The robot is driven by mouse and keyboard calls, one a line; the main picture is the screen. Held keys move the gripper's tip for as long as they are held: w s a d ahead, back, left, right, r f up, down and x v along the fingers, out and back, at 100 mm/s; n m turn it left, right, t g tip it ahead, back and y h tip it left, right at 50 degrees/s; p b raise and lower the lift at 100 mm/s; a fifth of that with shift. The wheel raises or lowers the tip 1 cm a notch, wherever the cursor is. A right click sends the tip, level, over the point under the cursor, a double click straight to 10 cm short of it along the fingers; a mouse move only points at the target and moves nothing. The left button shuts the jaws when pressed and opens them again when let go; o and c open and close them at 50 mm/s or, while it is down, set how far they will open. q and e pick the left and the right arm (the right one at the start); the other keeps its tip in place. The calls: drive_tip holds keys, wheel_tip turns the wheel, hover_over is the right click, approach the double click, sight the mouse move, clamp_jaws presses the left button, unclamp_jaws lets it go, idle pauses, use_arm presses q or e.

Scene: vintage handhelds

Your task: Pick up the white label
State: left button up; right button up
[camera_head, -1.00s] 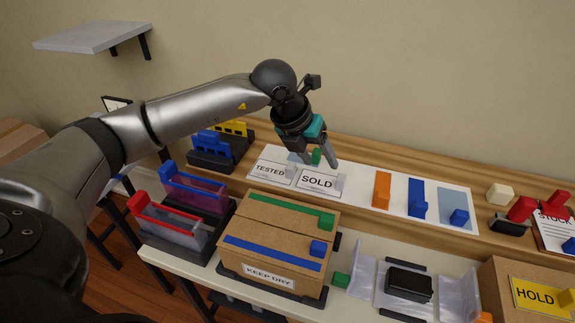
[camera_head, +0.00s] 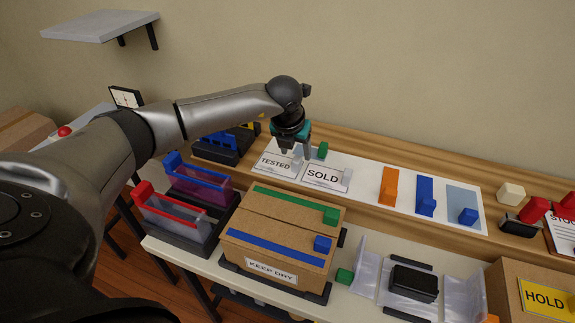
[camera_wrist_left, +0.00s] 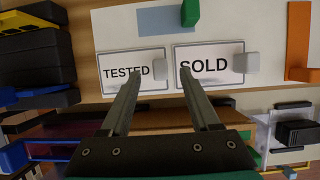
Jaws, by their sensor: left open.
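Two white labels with black borders lie on a long white board: one reads TESTED (camera_head: 273,163), the other SOLD (camera_head: 323,177). Both show in the left wrist view, TESTED (camera_wrist_left: 124,73) at left and SOLD (camera_wrist_left: 205,66) at right. Each has a small pale grey block at its right end. My left gripper (camera_head: 296,155) is open and empty, pointing down over the TESTED label's right end. In the left wrist view its fingertips (camera_wrist_left: 160,76) appear either side of the TESTED label's grey block (camera_wrist_left: 160,70). Height above it is hard to tell. My right gripper is out of view.
A green block (camera_head: 322,150) stands close behind the gripper. Orange (camera_head: 389,187) and blue (camera_head: 425,194) strips lie further right on the board. A cardboard box (camera_head: 265,237) and red and blue bins stand in front.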

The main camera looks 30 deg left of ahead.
sight(296, 160)
use_arm(q)
drive_tip(key=x, duration=0.5)
drive_tip(key=shift+s+f+b, duration=0.15)
drive_tip(key=shift+s+b, duration=0.1)
drive_tip(key=shift+b, duration=0.1)
clamp_jaws()
